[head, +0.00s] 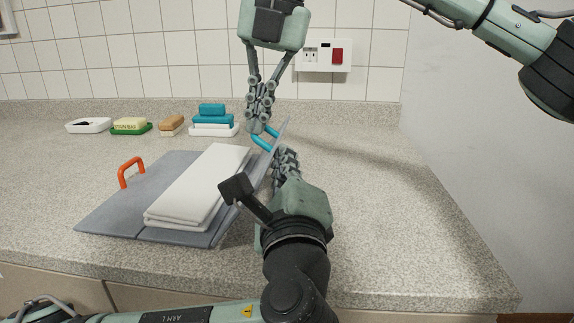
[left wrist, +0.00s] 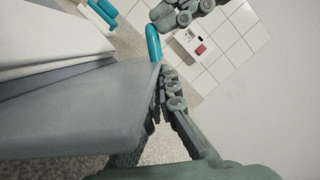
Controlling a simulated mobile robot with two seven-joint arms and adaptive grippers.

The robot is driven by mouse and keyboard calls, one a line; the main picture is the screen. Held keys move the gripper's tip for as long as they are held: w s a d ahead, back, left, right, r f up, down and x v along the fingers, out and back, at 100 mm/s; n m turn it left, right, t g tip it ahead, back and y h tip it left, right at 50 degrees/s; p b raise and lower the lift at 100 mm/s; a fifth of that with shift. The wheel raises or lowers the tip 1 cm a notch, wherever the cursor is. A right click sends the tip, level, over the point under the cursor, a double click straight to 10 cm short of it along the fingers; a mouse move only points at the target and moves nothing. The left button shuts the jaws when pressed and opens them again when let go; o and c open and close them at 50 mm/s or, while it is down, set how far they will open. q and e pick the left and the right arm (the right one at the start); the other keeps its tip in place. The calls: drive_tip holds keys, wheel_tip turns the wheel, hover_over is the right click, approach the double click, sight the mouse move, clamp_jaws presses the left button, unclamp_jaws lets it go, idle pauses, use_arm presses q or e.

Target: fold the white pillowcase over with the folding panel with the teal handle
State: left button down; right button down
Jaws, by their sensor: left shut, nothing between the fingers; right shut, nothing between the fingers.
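The white pillowcase (head: 198,187) lies as a folded stack on the grey folding board (head: 110,208). The folding panel (head: 272,165) on the board's right side is tilted up. Its teal handle (head: 264,137) is near its upper far edge; the handle also shows in the left wrist view (left wrist: 153,42). My left gripper (head: 286,158) is shut and empty against or close to the outer right side of the raised panel; contact is unclear. My right gripper (head: 256,127) comes down from above, shut and empty, with its fingertips right by the teal handle. The panel's lower edge is partly hidden by my left arm.
An orange handle (head: 131,171) stands on the board's left panel. Along the back are a white dish (head: 88,126), a green soap dish (head: 131,128), brown soap (head: 171,125) and teal blocks (head: 212,117). The counter (head: 390,210) is clear on the right, up to a side wall.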

use_arm(q)
drive_tip(key=shift+a, duration=0.1)
use_arm(e)
drive_tip(key=shift+s+a+f, duration=0.1)
drive_tip(key=shift+s+f, duration=0.05)
drive_tip(key=shift+f, duration=0.35)
drive_tip(key=shift+s+a+f, duration=0.1)
drive_tip(key=shift+f, duration=0.35)
use_arm(q)
drive_tip(key=shift+w+a+r, duration=0.2)
drive_tip(key=shift+a+r, duration=0.15)
drive_tip(key=shift+a, duration=0.25)
use_arm(e)
drive_tip(key=c, duration=2.3)
unclamp_jaws()
drive_tip(key=shift+d, duration=0.1)
use_arm(q)
drive_tip(key=shift+a, duration=0.15)
use_arm(e)
drive_tip(key=o, duration=0.5)
use_arm(q)
drive_tip(key=shift+w, duration=0.15)
use_arm(e)
drive_tip(key=shift+o, duration=0.9)
drive_tip(key=shift+w+f, duration=0.1)
drive_tip(key=shift+w, duration=0.15)
